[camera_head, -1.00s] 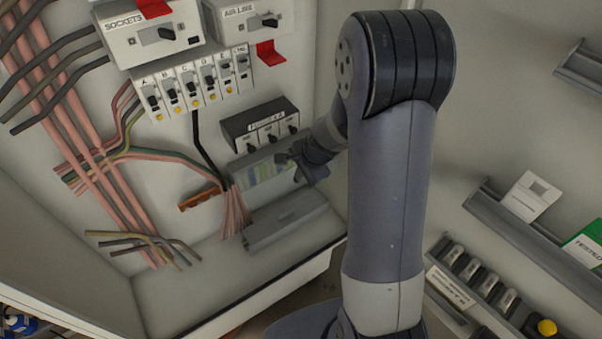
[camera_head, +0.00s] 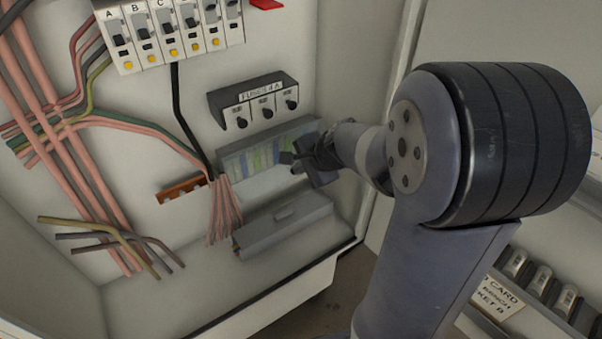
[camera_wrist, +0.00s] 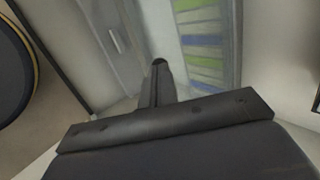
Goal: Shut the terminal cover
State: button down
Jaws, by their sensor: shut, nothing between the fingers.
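The terminal cover (camera_head: 285,222) is a long grey lid with a small raised handle. It hangs open, folded out below the terminal box (camera_head: 235,161), whose green, yellow and blue striped terminals show. My gripper (camera_head: 289,163) is shut and empty, in front of the right part of the terminals and above the cover. In the wrist view the shut fingertips (camera_wrist: 159,66) point between the cover (camera_wrist: 112,60) with its handle on the left and the striped terminals (camera_wrist: 203,50) on the right. I cannot tell whether the fingers touch either one.
A black fuse block (camera_head: 258,100) sits just above the terminal box. Pink wires (camera_head: 224,205) and an orange block (camera_head: 181,188) are to its left. Breakers (camera_head: 170,30) are higher up. The cabinet side wall (camera_head: 362,60) stands close on the right.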

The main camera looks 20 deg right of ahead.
aim_at(295, 176)
jog(key=f+t+b, duration=0.1)
jog(key=f+b, duration=0.1)
jog(key=b, duration=0.5)
jog(key=w+f+t+y+b, duration=0.1)
jog(key=f+t+b, duration=0.1)
jog(key=b, duration=0.6)
jog(key=shift+w+a+f+t, duration=0.15)
jog(key=shift+a+t, duration=0.05)
jog(key=shift+t, duration=0.1)
jog(key=b, duration=0.2)
jog(key=w+f+b, duration=0.1)
jog(key=b, duration=0.1)
jog(key=shift+w+a+f, duration=0.15)
jog(key=shift+a+f, duration=0.1)
jog(key=shift+b+x, duration=1)
jog(key=shift+x, duration=0.6)
jog(key=shift+d+f, duration=0.1)
